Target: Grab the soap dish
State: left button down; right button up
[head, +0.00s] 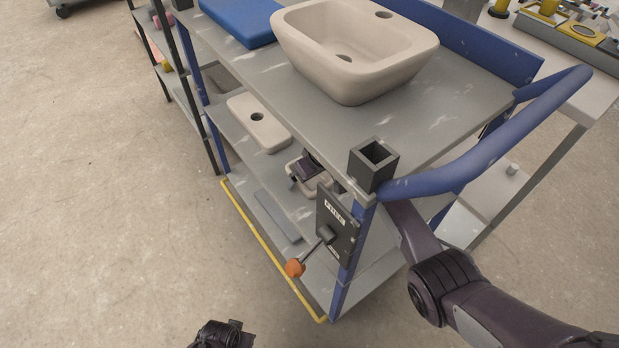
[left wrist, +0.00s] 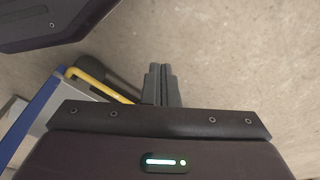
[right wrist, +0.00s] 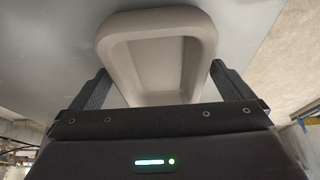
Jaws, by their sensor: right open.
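The soap dish is a beige, rounded rectangular tray with a shallow hollow. In the right wrist view the soap dish (right wrist: 158,58) lies between the two spread fingers of my right gripper (right wrist: 162,88). In the head view the soap dish (head: 324,182) is on the cart's middle shelf, partly hidden by my right gripper (head: 306,168). My right gripper is open, one finger on each side of the dish; contact cannot be told. My left gripper (left wrist: 161,85) is shut and empty above the floor, away from the dish.
The grey cart (head: 290,80) carries a beige basin (head: 355,45) and a blue slab (head: 240,18) on top. A beige holed lid (head: 258,122) sits on the shelf. A black switch box (head: 338,228) with an orange-knobbed lever (head: 295,267) and a blue handle rail (head: 490,145) flank my right arm.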

jog(key=c, duration=1)
jog(key=shift+c, duration=0.3)
jog(key=shift+r, duration=0.15)
